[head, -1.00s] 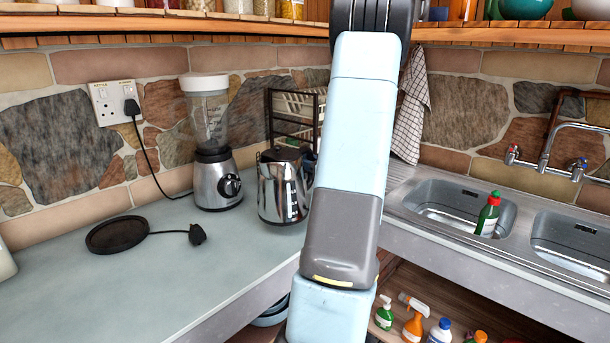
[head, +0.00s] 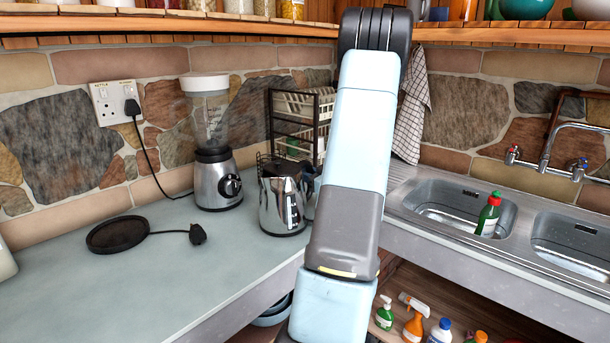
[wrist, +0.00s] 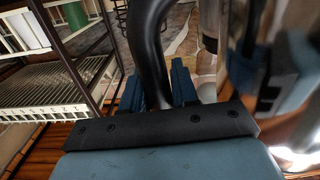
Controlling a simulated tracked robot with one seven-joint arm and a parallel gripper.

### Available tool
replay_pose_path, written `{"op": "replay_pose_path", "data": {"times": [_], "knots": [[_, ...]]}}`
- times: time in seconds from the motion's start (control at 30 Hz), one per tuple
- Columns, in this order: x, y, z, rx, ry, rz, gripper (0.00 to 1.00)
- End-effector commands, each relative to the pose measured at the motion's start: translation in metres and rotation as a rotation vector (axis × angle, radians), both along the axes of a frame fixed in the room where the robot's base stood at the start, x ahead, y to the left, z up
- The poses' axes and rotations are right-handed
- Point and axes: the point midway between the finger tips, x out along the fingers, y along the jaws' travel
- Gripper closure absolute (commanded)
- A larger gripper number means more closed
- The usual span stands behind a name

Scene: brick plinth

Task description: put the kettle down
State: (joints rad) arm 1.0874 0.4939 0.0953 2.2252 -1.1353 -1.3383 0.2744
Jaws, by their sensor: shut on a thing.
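The kettle (head: 279,207), steel with a black lid and handle, is upright over the counter (head: 150,285), right of the blender. I cannot tell whether its base touches the counter. My gripper (wrist: 158,88) is shut on the kettle's black handle, which passes between the two blue fingers in the wrist view. The shiny kettle body (wrist: 248,50) shows at the right there. In the head view my arm hides most of the gripper and the kettle's right side. The round black kettle base (head: 117,234) lies on the counter to the left.
A blender (head: 214,165) stands just left of the kettle. A dark rack (head: 300,110) with plates is behind it. The sink (head: 450,208), holding a green bottle (head: 488,214), is at the right. A cord and plug (head: 197,235) lie beside the base. The front left counter is clear.

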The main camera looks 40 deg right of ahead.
Motion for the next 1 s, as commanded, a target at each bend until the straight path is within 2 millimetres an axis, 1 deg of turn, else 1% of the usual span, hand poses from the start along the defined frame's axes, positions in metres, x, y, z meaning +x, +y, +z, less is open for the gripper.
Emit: {"op": "replay_pose_path", "data": {"times": [0.07,0.1,0.33,0.67,0.77,0.87,1.0], "knots": [[0.0,0.0,-0.001,0.001,-0.002,0.0,1.0],[0.0,0.0,-0.001,0.0,0.0,0.0,0.68],[0.0,0.0,-0.001,0.0,0.0,-0.001,0.46],[-0.003,-0.001,0.0,0.0,0.0,-0.002,0.46],[-0.012,-0.002,0.001,0.0,0.0,-0.003,0.46],[-0.029,-0.003,0.0,0.001,0.001,-0.005,0.46],[-0.056,-0.006,0.0,0.001,0.002,-0.005,0.46]]}}
